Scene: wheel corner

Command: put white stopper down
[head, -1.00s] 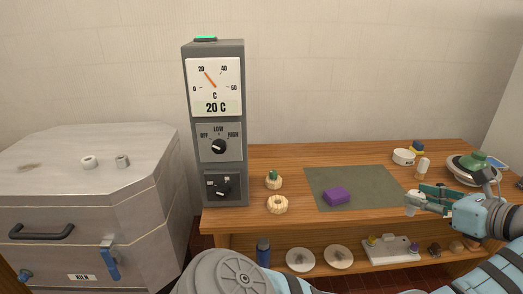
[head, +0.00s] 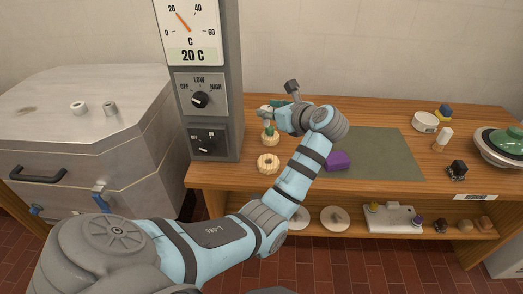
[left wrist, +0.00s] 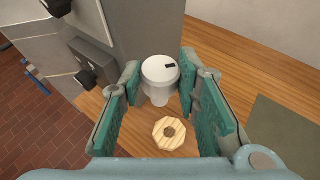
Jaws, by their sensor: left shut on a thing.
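My left gripper (head: 268,113) is shut on the white stopper (left wrist: 160,78), a short white cylinder with a narrower lower end and a small dark mark on top. The wrist view shows it between the teal fingertips, above the wooden bench. In the head view the stopper is mostly hidden by the gripper. My right gripper is out of view.
The grey control cabinet (head: 205,130) stands close to the left of the gripper. A purple block (head: 338,160) lies on the grey-green mat (head: 385,150). A white dish (head: 425,122), a pale cylinder (head: 442,140) and a dark block (head: 457,169) stand further right. The kiln (head: 80,130) is at far left.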

